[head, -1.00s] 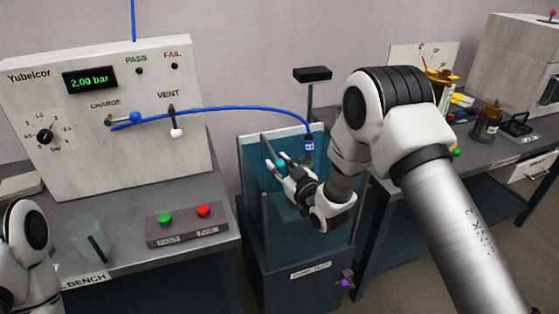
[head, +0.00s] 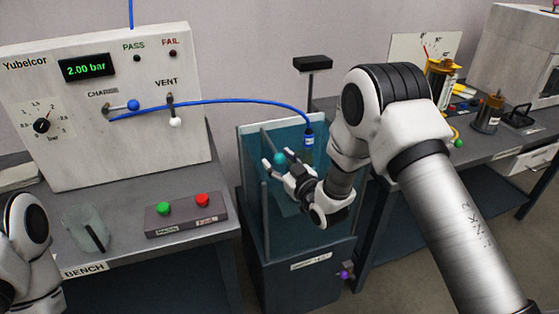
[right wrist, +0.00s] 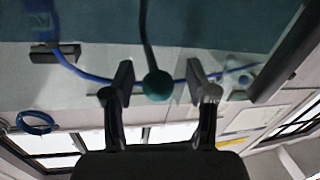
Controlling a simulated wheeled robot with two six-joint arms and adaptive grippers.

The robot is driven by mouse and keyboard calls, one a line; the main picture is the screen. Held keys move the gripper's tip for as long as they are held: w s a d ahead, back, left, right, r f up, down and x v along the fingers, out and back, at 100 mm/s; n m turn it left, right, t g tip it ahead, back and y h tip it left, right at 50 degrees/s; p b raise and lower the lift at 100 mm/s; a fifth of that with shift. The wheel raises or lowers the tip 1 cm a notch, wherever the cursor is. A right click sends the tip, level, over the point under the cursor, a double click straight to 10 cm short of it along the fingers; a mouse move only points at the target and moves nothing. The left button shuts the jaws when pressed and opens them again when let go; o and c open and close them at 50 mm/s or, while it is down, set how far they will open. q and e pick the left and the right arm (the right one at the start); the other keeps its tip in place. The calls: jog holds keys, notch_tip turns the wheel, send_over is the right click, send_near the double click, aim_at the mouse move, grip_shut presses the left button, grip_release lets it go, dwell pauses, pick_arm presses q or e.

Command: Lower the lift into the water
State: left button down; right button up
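A water tank (head: 262,222) with clear bluish walls stands in the middle of the head view. The lift's teal ball knob (head: 280,158) shows at the tank's upper part; in the right wrist view the knob (right wrist: 158,85) sits on a dark rod. My right gripper (head: 273,163) is open at the knob. In the right wrist view its fingers (right wrist: 159,88) stand either side of the knob with gaps. A blue fitting (head: 308,139) on a blue hose (head: 235,104) hangs at the tank's back right. My left gripper is out of view.
A black-topped post (head: 313,62) rises behind the tank. A right bench carries a black-capped pot (head: 487,118).

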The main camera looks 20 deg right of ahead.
jog(key=shift+r, duration=0.1)
jog(key=v, duration=1.2)
jog(key=s+a+f+m+g+h+p, duration=0.15)
jog(key=s+f+g+p, duration=0.55)
jog(key=s+f, duration=0.75)
jog(key=s+d+f+m+g+h, duration=0.1)
jog(key=s+f+g, duration=0.3)
jog(key=s, duration=0.4)
jog(key=s+d+f+m+g+h, duration=0.1)
jog(key=s+d+f+m+g, duration=0.1)
jog(key=s+g, duration=0.4)
jog(key=s+f, duration=0.1)
jog(key=s, duration=0.2)
jog(key=shift+s+f+m+g+b, duration=0.3)
jog(key=shift+f+m+b, duration=0.05)
jog(key=shift+f+b, duration=0.05)
